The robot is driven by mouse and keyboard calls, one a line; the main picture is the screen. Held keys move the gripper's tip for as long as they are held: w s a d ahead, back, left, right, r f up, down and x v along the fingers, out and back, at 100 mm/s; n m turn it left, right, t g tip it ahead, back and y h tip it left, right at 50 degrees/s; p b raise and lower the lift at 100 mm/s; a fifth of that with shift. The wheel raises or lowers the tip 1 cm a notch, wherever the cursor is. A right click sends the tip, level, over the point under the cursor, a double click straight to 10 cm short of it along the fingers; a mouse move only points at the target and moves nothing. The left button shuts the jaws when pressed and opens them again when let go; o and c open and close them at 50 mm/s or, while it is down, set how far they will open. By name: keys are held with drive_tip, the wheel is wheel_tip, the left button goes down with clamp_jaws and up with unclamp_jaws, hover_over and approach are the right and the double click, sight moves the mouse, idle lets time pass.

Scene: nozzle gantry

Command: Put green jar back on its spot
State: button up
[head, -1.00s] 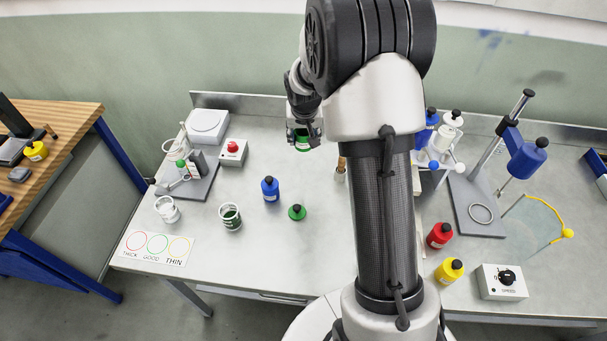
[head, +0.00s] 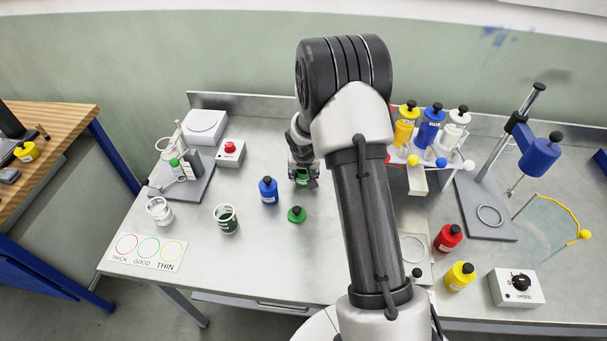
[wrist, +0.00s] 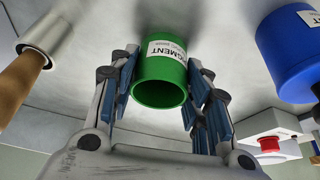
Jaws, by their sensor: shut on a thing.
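The green jar (wrist: 160,82) has a white pigment label and an open mouth. My gripper (wrist: 162,90) is shut on its sides in the wrist view. In the head view my gripper (head: 303,172) is low over the bench, just behind a green lid-like piece with a black knob (head: 297,214), and mostly hides the green jar (head: 302,181). I cannot tell whether the jar's base touches the bench. A blue jar (head: 268,190) stands just left of my gripper; it also shows in the wrist view (wrist: 290,55). No marked spot for the jar is distinguishable.
A glass beaker with green contents (head: 226,219) stands front left. A red-button box (head: 231,152) is behind left. A rack (head: 420,154) carries yellow, blue and white jars at right. Red (head: 447,238) and yellow (head: 459,275) jars stand front right. A wooden-handled tool (wrist: 20,85) shows beside my gripper.

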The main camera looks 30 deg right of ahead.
drive_tip(key=shift+r, duration=0.1)
drive_tip(key=o, duration=1)
drive_tip(key=shift+o, duration=0.2)
